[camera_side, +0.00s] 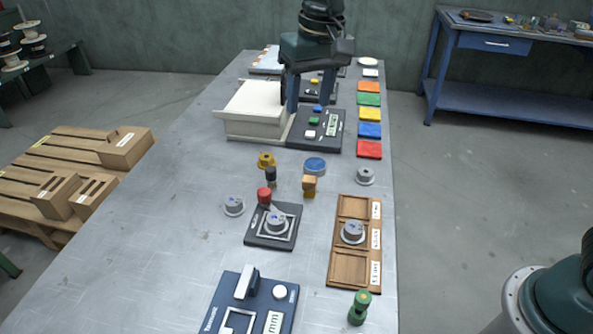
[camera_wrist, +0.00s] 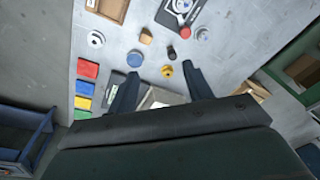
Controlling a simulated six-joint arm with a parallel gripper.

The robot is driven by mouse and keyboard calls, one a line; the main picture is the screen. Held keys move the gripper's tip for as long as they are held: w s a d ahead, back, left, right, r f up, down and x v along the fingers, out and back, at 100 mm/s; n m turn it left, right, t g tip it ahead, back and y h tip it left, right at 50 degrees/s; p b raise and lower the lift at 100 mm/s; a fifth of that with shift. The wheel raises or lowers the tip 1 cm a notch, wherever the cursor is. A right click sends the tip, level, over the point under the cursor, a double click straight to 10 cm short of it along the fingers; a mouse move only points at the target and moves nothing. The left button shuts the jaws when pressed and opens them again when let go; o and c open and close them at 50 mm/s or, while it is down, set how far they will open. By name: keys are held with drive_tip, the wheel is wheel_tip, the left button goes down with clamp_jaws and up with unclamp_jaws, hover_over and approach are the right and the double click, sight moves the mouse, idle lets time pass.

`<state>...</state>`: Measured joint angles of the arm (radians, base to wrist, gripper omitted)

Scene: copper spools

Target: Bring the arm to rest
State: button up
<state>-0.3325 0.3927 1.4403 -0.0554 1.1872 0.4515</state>
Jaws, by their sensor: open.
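My gripper (camera_side: 309,98) is open and empty, with its fingers pointing down. It hangs over the far part of the metal table (camera_side: 190,190), near a white box (camera_side: 252,100) and a dark device (camera_side: 317,142). How high it is above them is hard to tell. In the wrist view, the two dark fingers of my gripper (camera_wrist: 160,70) stand apart with nothing held between them. A grey spool (camera_side: 353,231) sits in the middle compartment of a wooden tray (camera_side: 349,291). Another grey spool (camera_side: 276,221) stands on a black square plate (camera_side: 259,239).
Loose grey spools (camera_side: 234,206) (camera_side: 365,176) stand on the table. Coloured blocks (camera_side: 369,149) line the right edge. Red (camera_side: 264,196), yellow (camera_side: 266,160) and green (camera_side: 359,307) pieces stand about. A blue device (camera_side: 232,295) is at the front. The table's left side is clear.

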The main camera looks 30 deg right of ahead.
drive_tip(key=s+d+r+t, duration=0.1)
drive_tip(key=s+d+r, duration=0.2)
drive_tip(key=s+d, duration=0.35)
drive_tip(key=s+d+r+t, duration=0.1)
drive_tip(key=s+d+r, duration=0.2)
drive_tip(key=s+d, duration=0.35)
drive_tip(key=s+d+f+t, duration=0.1)
drive_tip(key=s+d+f, duration=0.1)
drive_tip(key=s, duration=0.6)
drive_tip(key=s+d+f+t, duration=0.1)
drive_tip(key=s+d+f, duration=0.1)
drive_tip(key=s, duration=0.6)
drive_tip(key=shift+s+f+n+h, duration=0.15)
drive_tip(key=shift+f+n+h, duration=0.2)
drive_tip(key=shift+f, duration=0.25)
